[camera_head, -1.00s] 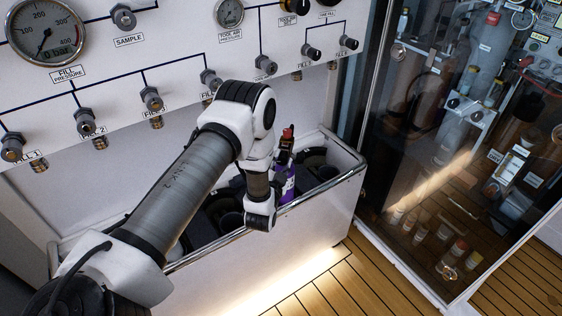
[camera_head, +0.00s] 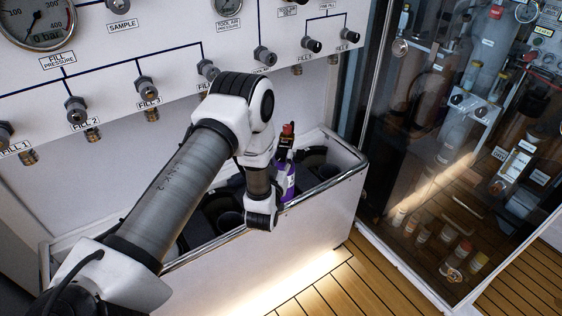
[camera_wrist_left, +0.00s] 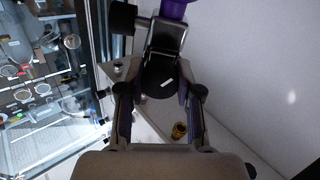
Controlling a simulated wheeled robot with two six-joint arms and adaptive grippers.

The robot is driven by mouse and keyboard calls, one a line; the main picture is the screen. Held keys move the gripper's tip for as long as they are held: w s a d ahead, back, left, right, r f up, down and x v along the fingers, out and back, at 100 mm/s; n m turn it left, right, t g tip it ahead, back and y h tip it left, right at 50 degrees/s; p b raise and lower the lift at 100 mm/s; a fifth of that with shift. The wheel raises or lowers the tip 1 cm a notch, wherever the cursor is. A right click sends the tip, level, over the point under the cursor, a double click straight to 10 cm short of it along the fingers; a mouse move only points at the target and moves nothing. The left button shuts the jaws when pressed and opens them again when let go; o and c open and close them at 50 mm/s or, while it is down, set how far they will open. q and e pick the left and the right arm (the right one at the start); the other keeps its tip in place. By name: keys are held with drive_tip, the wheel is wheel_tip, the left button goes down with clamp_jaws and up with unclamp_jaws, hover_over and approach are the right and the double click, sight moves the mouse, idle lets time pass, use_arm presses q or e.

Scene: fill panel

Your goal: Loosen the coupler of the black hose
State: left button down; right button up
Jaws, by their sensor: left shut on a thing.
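My left arm comes in from the left in the head view, and its wrist hangs over the open bin below the fill panel. In the left wrist view my left gripper (camera_wrist_left: 160,84) is shut on a black part (camera_wrist_left: 160,76) with a small white label. I cannot tell whether this is the hose coupler. A purple cylinder (camera_wrist_left: 172,8) is just beyond it. In the head view a purple cylinder (camera_head: 288,184) with a black and red top (camera_head: 287,132) stands beside my wrist. No black hose is clearly visible. My right gripper is not in view.
The white panel carries a pressure gauge (camera_head: 35,18) reading 0 bar and several fill valves such as one at FILL 2 (camera_head: 76,112). The bin's front wall (camera_head: 290,240) is close to my wrist. A glass cabinet (camera_head: 440,130) stands at right, with open wooden floor (camera_head: 330,290) in front.

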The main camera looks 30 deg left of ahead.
use_arm(q)
drive_tip(key=n+b, duration=0.2)
drive_tip(key=n, duration=0.1)
drive_tip(key=shift+f+n, duration=0.1)
drive_tip(key=shift+n, duration=0.3)
drive_tip(key=n+b, duration=0.2)
drive_tip(key=n, duration=0.2)
drive_tip(key=shift+n+y+b, duration=0.3)
drive_tip(key=shift+n+b, duration=0.05)
drive_tip(key=shift+n, duration=0.05)
drive_tip(key=n+b, duration=0.3)
drive_tip(key=n, duration=0.1)
drive_tip(key=shift+n, duration=0.4)
drive_tip(key=n+b, duration=0.3)
drive_tip(key=shift+n+g+y, duration=0.3)
drive_tip(key=shift+n, duration=0.1)
drive_tip(key=n+b, duration=0.3)
drive_tip(key=n, duration=0.1)
drive_tip(key=shift+n+b, duration=0.3)
drive_tip(key=shift+b, duration=0.1)
drive_tip(key=n+b, duration=0.6)
drive_tip(key=shift+r+n+g+b, duration=0.15)
drive_tip(key=shift+n+b, duration=0.75)
drive_tip(key=shift+n, duration=0.15)
drive_tip(key=shift+r+n+g+b, duration=0.1)
drive_tip(key=shift+n+g+b, duration=0.05)
drive_tip(key=shift+n+b, duration=0.85)
